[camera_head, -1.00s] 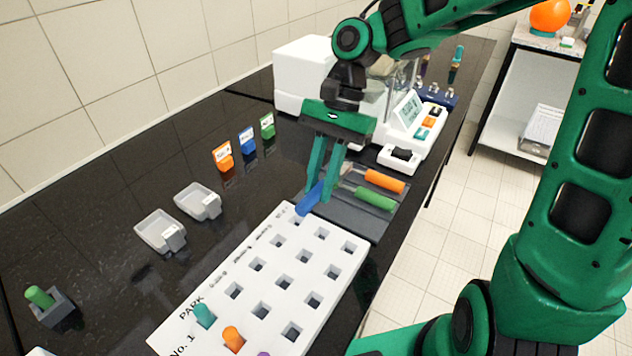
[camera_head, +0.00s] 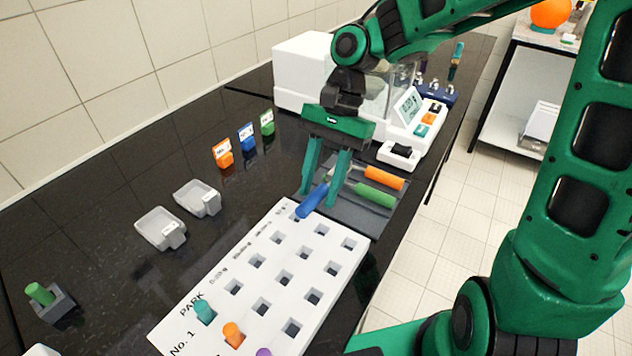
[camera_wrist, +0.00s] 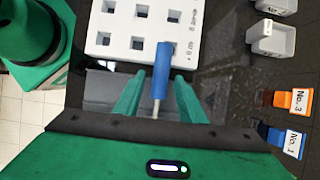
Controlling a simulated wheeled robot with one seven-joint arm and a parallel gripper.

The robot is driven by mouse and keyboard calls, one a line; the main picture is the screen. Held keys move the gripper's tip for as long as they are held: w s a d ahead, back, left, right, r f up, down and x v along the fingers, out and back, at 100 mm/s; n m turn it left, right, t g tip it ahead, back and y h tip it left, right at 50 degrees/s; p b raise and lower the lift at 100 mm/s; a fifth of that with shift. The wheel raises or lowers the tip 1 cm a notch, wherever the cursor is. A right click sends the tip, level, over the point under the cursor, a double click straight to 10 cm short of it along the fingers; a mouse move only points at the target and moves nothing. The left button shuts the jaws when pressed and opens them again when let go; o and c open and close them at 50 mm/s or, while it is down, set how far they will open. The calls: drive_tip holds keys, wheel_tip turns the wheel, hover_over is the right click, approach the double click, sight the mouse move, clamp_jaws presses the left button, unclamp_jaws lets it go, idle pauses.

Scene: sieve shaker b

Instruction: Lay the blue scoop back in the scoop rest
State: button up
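The blue scoop (camera_head: 312,202) lies at the left side of the dark grey scoop rest (camera_head: 352,214), its handle reaching toward the corner of the white block. My gripper (camera_head: 322,200) is over the rest's left part, fingers spread on either side of the scoop. In the wrist view, the blue handle (camera_wrist: 161,72) shows between the two fingers (camera_wrist: 160,88) with gaps on both sides. The scoop's far end is partly hidden, and I cannot tell if it is fully seated. A green scoop (camera_head: 375,195) and an orange scoop (camera_head: 384,178) lie in the rest.
The white block with square holes (camera_head: 290,262) adjoins the rest and holds several coloured pegs. Two grey trays (camera_head: 160,229) and small numbered tags (camera_head: 247,137) stand on the black bench to the left. A white balance (camera_head: 412,125) stands behind my gripper.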

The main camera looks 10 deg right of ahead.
drive_tip(key=shift+r, duration=0.15)
drive_tip(key=shift+r, duration=0.35)
drive_tip(key=v, duration=1.2)
drive_tip(key=shift+r, duration=0.1)
drive_tip(key=s+d+f+n+t+h, duration=0.1)
drive_tip(key=s+d+f, duration=0.2)
drive_tip(key=s+d, duration=0.3)
drive_tip(key=s+d+f+t+h, duration=0.1)
drive_tip(key=s+d+f, duration=0.3)
drive_tip(key=s+d, duration=0.3)
drive_tip(key=s+d+f+n+t+h, duration=0.1)
drive_tip(key=s+d+f, duration=0.2)
drive_tip(key=d, duration=1)
drive_tip(key=s, duration=0.3)
drive_tip(key=shift+s+f+n+t, duration=0.3)
drive_tip(key=shift+f, duration=0.1)
drive_tip(key=shift+d, duration=0.15)
